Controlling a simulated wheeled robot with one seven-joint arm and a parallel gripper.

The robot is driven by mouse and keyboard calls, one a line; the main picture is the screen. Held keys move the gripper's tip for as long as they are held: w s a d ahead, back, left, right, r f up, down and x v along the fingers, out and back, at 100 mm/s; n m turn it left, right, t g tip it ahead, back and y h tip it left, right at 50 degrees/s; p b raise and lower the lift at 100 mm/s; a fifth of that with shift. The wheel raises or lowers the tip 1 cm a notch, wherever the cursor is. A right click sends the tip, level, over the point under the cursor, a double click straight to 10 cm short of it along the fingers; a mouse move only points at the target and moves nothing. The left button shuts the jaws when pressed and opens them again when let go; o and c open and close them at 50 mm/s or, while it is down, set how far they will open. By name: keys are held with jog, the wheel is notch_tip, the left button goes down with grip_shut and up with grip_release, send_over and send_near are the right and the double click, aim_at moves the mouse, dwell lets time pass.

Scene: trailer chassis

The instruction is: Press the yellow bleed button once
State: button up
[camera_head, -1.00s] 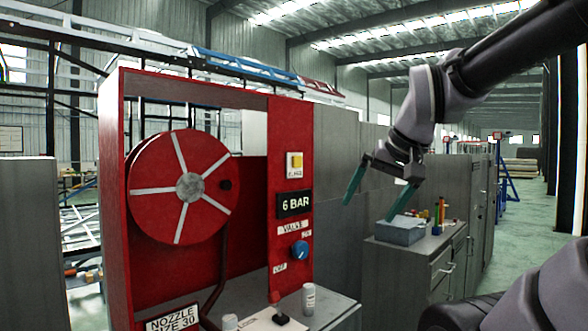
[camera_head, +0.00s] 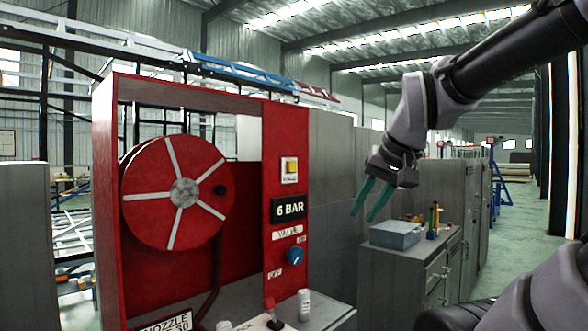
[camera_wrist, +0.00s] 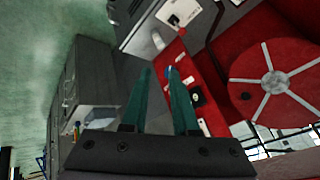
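The yellow bleed button (camera_head: 291,166) sits on a pale plate high on the red panel (camera_head: 271,125), above the 6 BAR display (camera_head: 289,208). My gripper (camera_head: 365,217) hangs to the right of the panel in the head view, fingers pointing down and left, touching nothing there. Its two teal fingers are partly closed with a gap between the tips. In the wrist view, the fingers (camera_wrist: 160,72) point towards the red panel, with the display (camera_wrist: 197,97) beside the right finger. The button cannot be made out clearly in the wrist view.
A blue valve knob (camera_head: 295,256) is low on the panel. A red hose reel (camera_head: 180,193) is to its left. A white canister (camera_head: 304,305) and a red-handled lever (camera_head: 270,308) stand below. A grey box (camera_head: 396,234) sits on a cabinet at right.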

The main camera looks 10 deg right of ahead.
grip_shut()
dwell(1.4)
